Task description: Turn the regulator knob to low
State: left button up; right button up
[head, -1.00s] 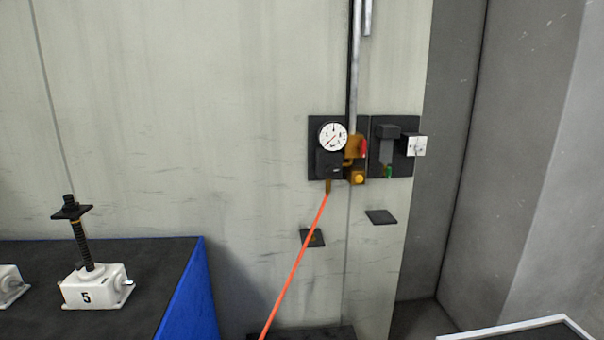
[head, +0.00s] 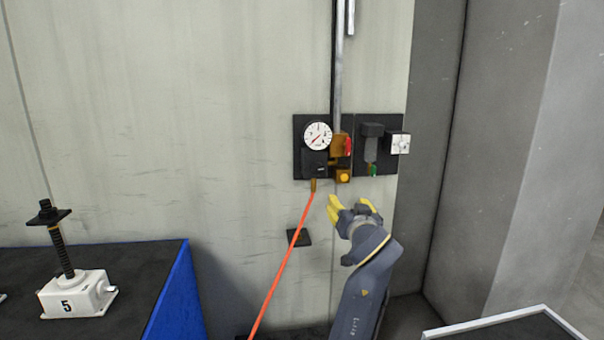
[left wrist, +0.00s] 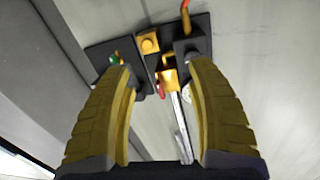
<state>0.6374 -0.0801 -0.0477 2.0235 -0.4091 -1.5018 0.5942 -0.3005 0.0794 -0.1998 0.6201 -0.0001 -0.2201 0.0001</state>
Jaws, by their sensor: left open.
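A wall panel (head: 299,160) carries a white round dial (head: 318,136) with a red pointer toward the lower left. A brass block with a red part (head: 348,146) and an orange-yellow knob (head: 344,176) sits beside it. I cannot tell for sure which part is the regulator knob, and no "low" mark is readable. My left gripper (head: 351,204) is open and empty, just below the panel, fingers pointing up toward it. In the left wrist view, the yellow knob (left wrist: 149,43) shows between and beyond the two yellow fingers. My right gripper is out of view.
A dark unit with a green tip (head: 372,170) and a white square gauge (head: 400,144) are right of the knob. An orange-red hose (head: 282,262) hangs from the panel. A screw jack marked 5 (head: 75,295) stands on the left bench. A small dark plate (head: 298,238) is below.

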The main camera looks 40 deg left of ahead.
aim_at(318, 170)
pick_arm(q)
jog(key=s+a+r+n+y, duration=0.2)
jog(key=s+a+r, duration=0.15)
jog(key=r, duration=0.25)
jog(key=shift+g, duration=0.3)
jog(key=x, duration=1.1)
jog(key=f+x, duration=0.1)
jog(key=x, duration=0.4)
jog(key=shift+w+f, duration=0.1)
jog(key=shift+w, duration=0.3)
grip_shut()
